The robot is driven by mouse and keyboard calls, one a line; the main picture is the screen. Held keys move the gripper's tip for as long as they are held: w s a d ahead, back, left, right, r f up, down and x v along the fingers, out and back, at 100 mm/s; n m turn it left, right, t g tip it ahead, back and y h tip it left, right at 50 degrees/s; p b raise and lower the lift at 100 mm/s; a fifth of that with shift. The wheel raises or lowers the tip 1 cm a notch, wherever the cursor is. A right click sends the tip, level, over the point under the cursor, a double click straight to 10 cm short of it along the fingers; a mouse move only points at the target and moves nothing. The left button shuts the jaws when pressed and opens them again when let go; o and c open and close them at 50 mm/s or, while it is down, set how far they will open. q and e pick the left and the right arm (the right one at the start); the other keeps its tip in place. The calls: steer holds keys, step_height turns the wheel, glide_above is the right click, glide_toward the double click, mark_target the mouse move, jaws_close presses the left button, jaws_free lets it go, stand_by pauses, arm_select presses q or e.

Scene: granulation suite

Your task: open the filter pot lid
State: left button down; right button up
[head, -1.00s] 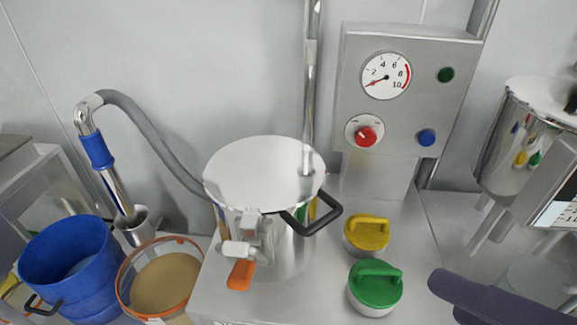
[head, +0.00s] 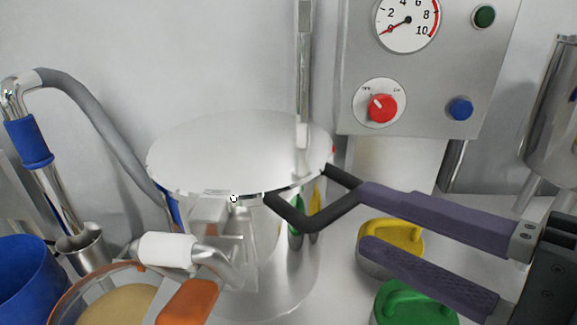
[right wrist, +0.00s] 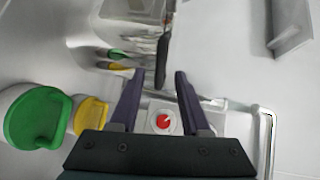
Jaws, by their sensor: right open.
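The filter pot (head: 275,270) is a shiny steel vessel in the middle of the head view. Its flat round lid (head: 240,150) lies shut on top. A black bar handle (head: 312,215) sticks out from the lid's front right edge, and also shows in the right wrist view (right wrist: 161,62). My right gripper (head: 362,215) comes in from the right, fingers spread, its tips close to the handle's right end. In the right wrist view the handle stands ahead of the open fingers (right wrist: 157,75). Whether a finger touches it, I cannot tell. My left gripper is not in view.
Yellow (head: 393,245) and green (head: 415,305) handled caps stand below my right fingers. A panel (head: 450,70) with gauge and red knob stands behind. An orange-handled clamp (head: 187,300) sits at the pot's front. A blue tub (head: 30,280) and hose are left.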

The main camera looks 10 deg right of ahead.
mark_target(346, 211)
steer(key=shift+x, duration=2.6)
jaws_close()
